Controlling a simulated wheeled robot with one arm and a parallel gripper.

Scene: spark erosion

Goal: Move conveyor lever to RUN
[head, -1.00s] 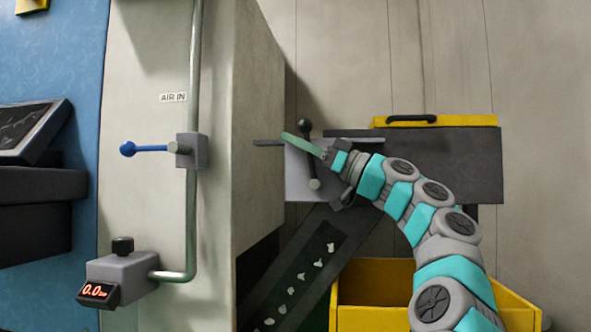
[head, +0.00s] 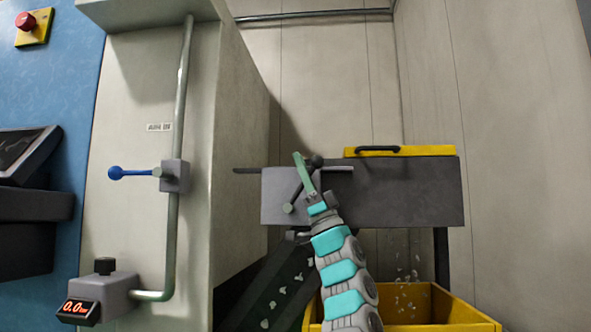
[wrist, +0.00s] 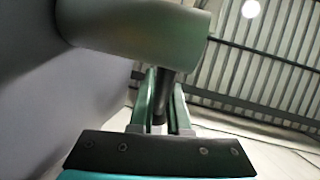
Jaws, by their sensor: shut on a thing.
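My gripper (head: 299,160) has green fingers that cross the rod just below the knob. In the wrist view a dark rod (wrist: 164,88) passes between the fingers (wrist: 160,105), which are shut on it. No RUN marking is readable.
A tall pale cabinet (head: 240,150) stands close on the left, with a blue air lever (head: 135,173) on its pipe. A dark chip conveyor (head: 262,290) slopes below my gripper. A yellow bin (head: 440,305) stands at lower right, with pale chips in and above it. A grey-black tank has a yellow lid (head: 400,151).

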